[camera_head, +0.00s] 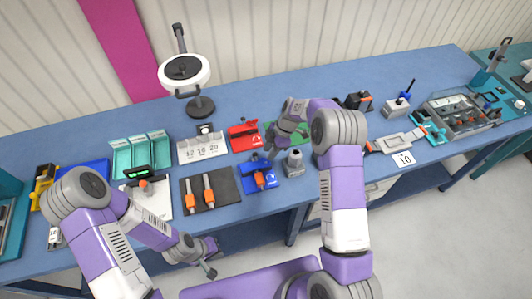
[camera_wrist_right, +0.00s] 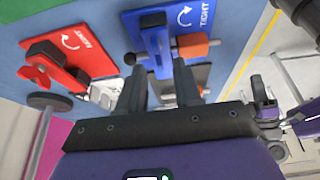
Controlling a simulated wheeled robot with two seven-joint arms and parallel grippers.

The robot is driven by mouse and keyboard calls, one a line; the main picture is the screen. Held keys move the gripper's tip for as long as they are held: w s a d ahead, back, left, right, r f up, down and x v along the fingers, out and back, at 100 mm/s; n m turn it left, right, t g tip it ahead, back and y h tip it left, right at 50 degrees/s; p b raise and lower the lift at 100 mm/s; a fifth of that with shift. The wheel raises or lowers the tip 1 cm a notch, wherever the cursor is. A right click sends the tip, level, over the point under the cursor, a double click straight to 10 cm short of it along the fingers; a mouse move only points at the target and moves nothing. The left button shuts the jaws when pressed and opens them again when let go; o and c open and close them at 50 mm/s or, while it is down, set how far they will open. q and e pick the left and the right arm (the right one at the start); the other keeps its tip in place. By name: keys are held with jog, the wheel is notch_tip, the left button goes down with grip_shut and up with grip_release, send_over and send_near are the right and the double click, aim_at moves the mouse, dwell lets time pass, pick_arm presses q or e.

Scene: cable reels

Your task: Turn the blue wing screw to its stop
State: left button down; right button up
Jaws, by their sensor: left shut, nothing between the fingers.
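The blue plate (camera_head: 259,179) stands near the front edge of the bench, with an upright blue part, seemingly the blue wing screw (camera_wrist_right: 158,45), and an orange block (camera_wrist_right: 193,45) on it. The plate bears a white curved arrow and "TIGHT" in the right wrist view (camera_wrist_right: 207,14). My right gripper (camera_wrist_right: 158,84) is open, its two fingers apart below the blue wing screw in that view. I see nothing held between them. In the head view my right gripper (camera_head: 270,149) is just above the blue plate. My left gripper (camera_head: 210,272) is shut and empty, in front of the bench.
A red plate (camera_head: 243,137) with a red wing screw (camera_wrist_right: 38,75) lies beside the blue one. A dark mat (camera_head: 222,188) with two orange-handled tools lies left of it. A grey block (camera_head: 294,163) stands close on the right. A round lamp (camera_head: 185,72) stands behind.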

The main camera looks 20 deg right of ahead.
jog(key=x, duration=0.4)
jog(key=shift+w+d+p, duration=0.1)
jog(key=shift+w+p, duration=0.15)
jog(key=shift+p, duration=0.05)
jog(key=shift+s, duration=0.15)
grip_shut()
